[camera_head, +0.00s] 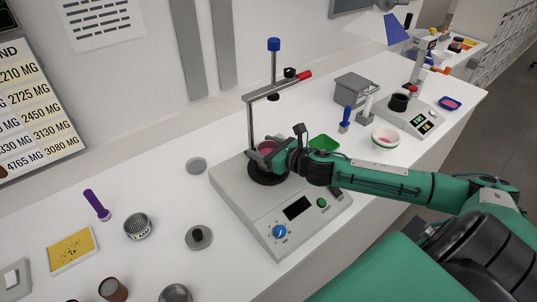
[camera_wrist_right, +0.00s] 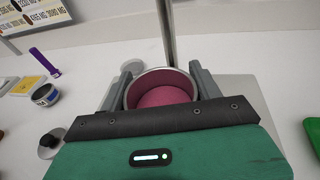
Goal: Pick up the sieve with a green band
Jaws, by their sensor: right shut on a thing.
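My right gripper (camera_head: 268,152) is shut on a round, open-topped vessel (camera_wrist_right: 166,90) with a pale rim and pink inside. In the right wrist view its two fingers sit on either side of the vessel. In the head view the vessel is on or just above the black round plate of a grey machine (camera_head: 240,203). No green band shows on it. A similar silver round thing (camera_head: 175,293) is cut off at the bottom edge. My left gripper is not in view.
The machine's upright post (camera_wrist_right: 166,35) stands just behind the vessel. A purple tool (camera_head: 97,205), yellow tray (camera_head: 72,250) and brown jar (camera_head: 113,289) are left.

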